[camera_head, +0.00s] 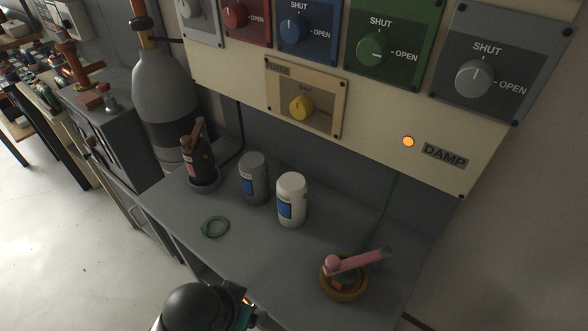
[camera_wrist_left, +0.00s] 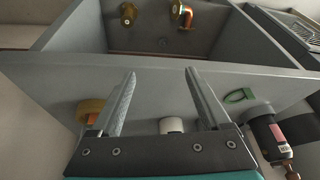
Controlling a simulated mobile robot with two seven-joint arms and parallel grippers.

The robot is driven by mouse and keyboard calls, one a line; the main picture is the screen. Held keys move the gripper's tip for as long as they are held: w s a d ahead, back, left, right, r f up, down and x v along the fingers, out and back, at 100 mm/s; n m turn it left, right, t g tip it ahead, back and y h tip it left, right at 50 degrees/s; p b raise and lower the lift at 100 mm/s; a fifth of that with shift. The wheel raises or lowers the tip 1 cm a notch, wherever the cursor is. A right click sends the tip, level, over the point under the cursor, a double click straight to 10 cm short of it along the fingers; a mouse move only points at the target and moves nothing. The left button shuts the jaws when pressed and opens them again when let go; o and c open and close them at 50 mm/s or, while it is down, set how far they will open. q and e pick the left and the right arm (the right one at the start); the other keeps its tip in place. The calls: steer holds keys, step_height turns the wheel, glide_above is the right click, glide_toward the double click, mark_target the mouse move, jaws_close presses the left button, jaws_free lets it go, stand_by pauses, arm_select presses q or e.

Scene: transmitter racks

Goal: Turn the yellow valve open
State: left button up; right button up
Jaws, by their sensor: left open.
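The yellow valve (camera_head: 301,107) is a small round knob on a tan plate (camera_head: 327,97) marked PURGE, low on the cream panel. Its exact pointer direction is too dim to tell. A faint SHUT mark shows above it. Part of my left arm shows at the bottom of the head view, well below the valve; its fingers are not clear there. In the left wrist view my left gripper (camera_wrist_left: 160,73) is open and empty, with the grey workbench in front of it. The valve is not in that view. My right gripper is not in view.
Other knobs, including blue (camera_head: 293,29), green (camera_head: 374,47) and grey (camera_head: 474,78), sit above the valve. A grey jar (camera_head: 254,178), a white jar (camera_head: 291,200), a green ring (camera_head: 215,227) and a wooden bowl (camera_head: 343,291) stand on the bench (camera_head: 262,252) below.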

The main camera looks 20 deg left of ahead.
arm_select(q)
steer(key=w+a+r+n+t+y, duration=0.1)
steer(key=w+a+r+n+t, duration=0.25)
steer(key=w+r+t, duration=0.4)
steer(key=m+t+h, duration=0.2)
steer(key=t+h, duration=0.3)
steer(key=t, duration=0.5)
glide_toward(298, 112)
steer(key=shift+n, duration=0.25)
steer(key=p+x, duration=0.2)
steer(key=x, duration=0.6)
steer(key=shift+w+r, duration=0.1)
steer(key=shift+w, duration=0.2)
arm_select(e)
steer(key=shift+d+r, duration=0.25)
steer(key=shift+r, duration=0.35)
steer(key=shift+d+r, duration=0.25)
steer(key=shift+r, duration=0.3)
arm_select(q)
steer(key=shift+c, duration=0.2)
jaws_close()
